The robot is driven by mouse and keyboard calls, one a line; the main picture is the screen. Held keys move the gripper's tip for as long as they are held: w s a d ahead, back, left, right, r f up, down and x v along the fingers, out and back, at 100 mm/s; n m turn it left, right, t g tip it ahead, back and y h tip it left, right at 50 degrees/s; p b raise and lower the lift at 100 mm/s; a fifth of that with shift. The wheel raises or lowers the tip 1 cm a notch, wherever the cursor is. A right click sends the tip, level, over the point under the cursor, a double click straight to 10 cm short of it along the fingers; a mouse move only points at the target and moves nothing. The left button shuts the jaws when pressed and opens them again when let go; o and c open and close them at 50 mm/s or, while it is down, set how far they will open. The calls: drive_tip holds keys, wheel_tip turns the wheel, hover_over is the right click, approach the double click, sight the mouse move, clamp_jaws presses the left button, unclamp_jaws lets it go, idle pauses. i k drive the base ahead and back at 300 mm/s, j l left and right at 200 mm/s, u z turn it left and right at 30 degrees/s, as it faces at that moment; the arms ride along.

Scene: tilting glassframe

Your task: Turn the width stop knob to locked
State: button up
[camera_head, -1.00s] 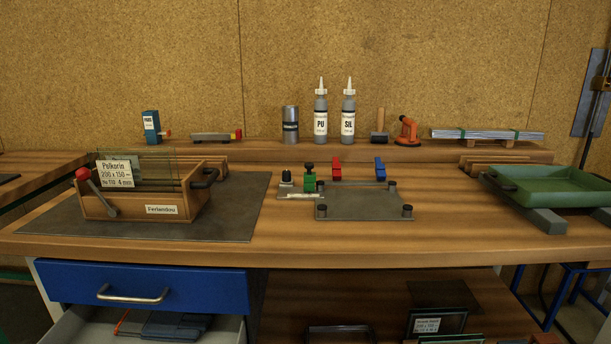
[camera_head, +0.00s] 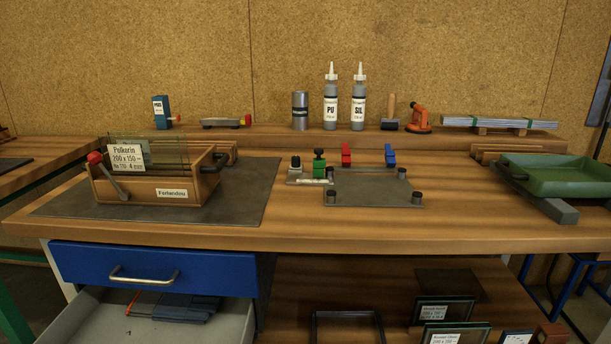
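The flat grey fixture plate (camera_head: 365,189) lies on the middle of the workbench, with black round posts at its corners. At its left are a small black knob (camera_head: 296,162) on a light metal block and a green knob-topped part (camera_head: 319,163). A red clamp-like part (camera_head: 346,154) and a blue one (camera_head: 390,155) stand behind the plate. Which of these is the width stop knob, and how it is turned, is too small to tell. My gripper is not in view.
A wooden box (camera_head: 164,191) with glass panes and a red-tipped lever stands on a dark mat at left. A green tray (camera_head: 552,181) sits at right. Bottles (camera_head: 330,108) line the back shelf. A grey drawer (camera_head: 230,320) below stands open.

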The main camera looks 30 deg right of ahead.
sight(295, 162)
drive_tip(key=l+u, duration=0.2)
drive_tip(key=l, duration=0.4)
drive_tip(key=l+u, duration=0.2)
drive_tip(key=l, duration=0.45)
drive_tip(key=k+l+u, duration=0.2)
drive_tip(key=l, duration=0.4)
drive_tip(key=i+l+u, duration=0.1)
drive_tip(key=l, duration=0.2)
drive_tip(key=i+l+u, duration=0.15)
drive_tip(key=l, duration=0.2)
drive_tip(key=i, duration=0.2)
